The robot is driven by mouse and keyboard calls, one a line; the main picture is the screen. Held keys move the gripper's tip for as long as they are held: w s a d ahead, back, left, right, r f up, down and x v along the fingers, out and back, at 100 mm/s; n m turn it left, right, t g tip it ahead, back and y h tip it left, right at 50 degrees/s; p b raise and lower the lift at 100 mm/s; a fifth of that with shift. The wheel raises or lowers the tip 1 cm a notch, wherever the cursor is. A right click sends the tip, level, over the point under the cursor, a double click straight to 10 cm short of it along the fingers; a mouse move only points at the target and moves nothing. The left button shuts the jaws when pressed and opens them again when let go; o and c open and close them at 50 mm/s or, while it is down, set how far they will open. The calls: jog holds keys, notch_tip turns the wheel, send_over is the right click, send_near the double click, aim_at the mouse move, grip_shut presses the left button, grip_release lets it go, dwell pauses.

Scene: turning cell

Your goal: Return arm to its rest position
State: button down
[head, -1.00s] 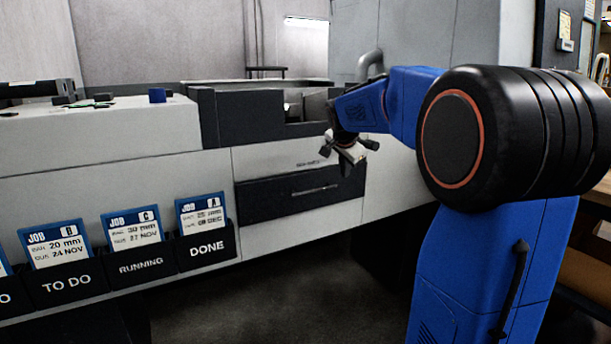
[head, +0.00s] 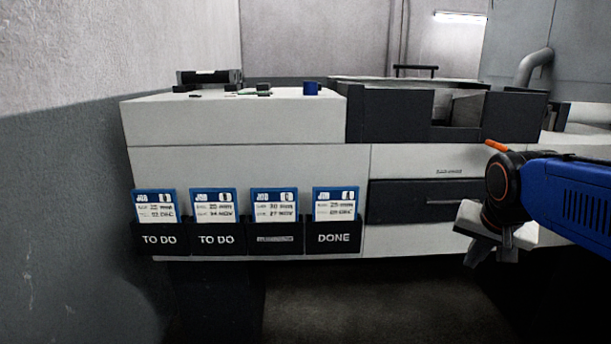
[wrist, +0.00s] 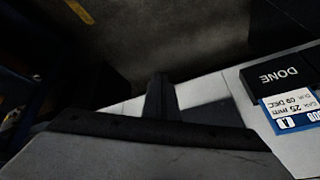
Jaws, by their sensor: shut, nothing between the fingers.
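My gripper (head: 488,250) hangs at the right of the head view, tilted downward at the end of my blue arm. It is shut and empty, in front of the drawer side of the machine bench and apart from it. In the wrist view the gripper's dark fingers (wrist: 160,95) stand together over the floor and bench front. The DONE pocket (head: 334,238) with its blue-topped job card (head: 336,204) is left of my gripper, and the pocket also shows in the wrist view (wrist: 275,77).
Two TO DO pockets (head: 160,239) and a RUNNING pocket (head: 275,239) hold blue job cards. A dark drawer (head: 410,202) is closed. A blue cylinder (head: 310,88) stands on the bench top. The floor (head: 350,300) before the bench is clear.

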jog(key=s+a+f+n, duration=0.3)
jog(key=s+f, duration=0.2)
jog(key=s, duration=0.2)
jog(key=s+a+f+n+y, duration=0.1)
jog(key=s+a+f+n, duration=0.2)
jog(key=s+f, duration=0.2)
jog(key=s, duration=0.3)
jog(key=shift+s+a+n+g+y, duration=0.15)
jog(key=shift+a+n+g+y, duration=0.15)
jog(key=shift+a, duration=0.1)
jog(key=c, duration=2.5)
grip_release()
jog(key=shift+r, duration=0.1)
jog(key=o, duration=0.5)
